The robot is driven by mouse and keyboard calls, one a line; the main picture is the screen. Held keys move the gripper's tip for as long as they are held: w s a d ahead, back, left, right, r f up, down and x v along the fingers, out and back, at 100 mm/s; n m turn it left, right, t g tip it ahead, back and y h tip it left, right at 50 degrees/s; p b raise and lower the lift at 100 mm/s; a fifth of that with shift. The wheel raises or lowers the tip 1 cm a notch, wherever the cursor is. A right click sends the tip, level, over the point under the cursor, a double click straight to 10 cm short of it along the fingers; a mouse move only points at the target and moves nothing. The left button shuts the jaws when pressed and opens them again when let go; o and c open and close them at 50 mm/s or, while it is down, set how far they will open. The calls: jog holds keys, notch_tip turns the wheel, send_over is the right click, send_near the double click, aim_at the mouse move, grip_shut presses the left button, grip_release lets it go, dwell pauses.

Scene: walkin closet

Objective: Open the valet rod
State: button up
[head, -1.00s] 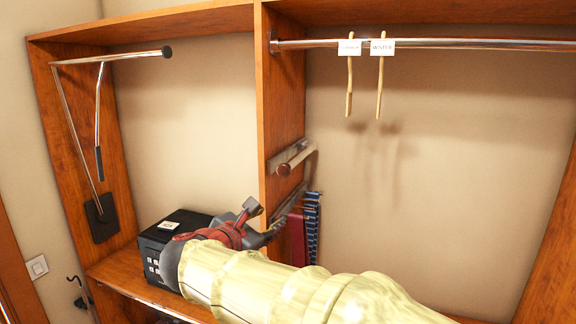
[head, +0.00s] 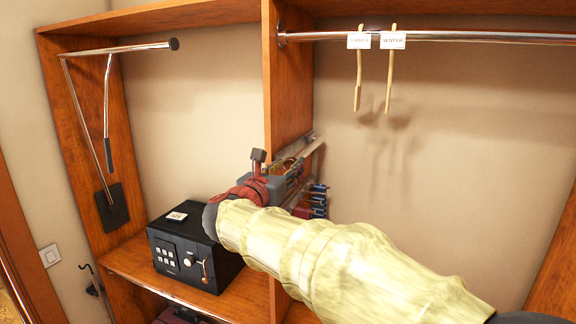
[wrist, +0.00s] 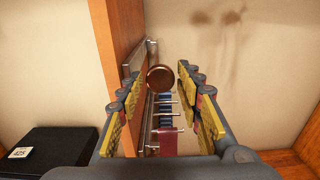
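The valet rod has a round dark brown end knob (wrist: 160,77) and sits on a metal bracket on the right face of the wooden divider. In the head view its light bar (head: 313,147) shows just past my gripper (head: 284,176), which hides the knob. In the wrist view my gripper (wrist: 158,90) is open. Its yellow-padded fingers stand on either side of the knob in the picture, with a gap to each side. I cannot tell whether the fingertips reach as far as the knob. Nothing is held.
A tie rack with a blue tie (wrist: 165,107) and a red tie (wrist: 167,142) hangs just below the rod. The divider (wrist: 117,60) is close on the left. A black safe (head: 190,250) stands on the left shelf.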

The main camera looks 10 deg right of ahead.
jog(key=shift+w, duration=0.1)
jog(key=shift+c, duration=0.8)
jog(key=c, duration=0.8)
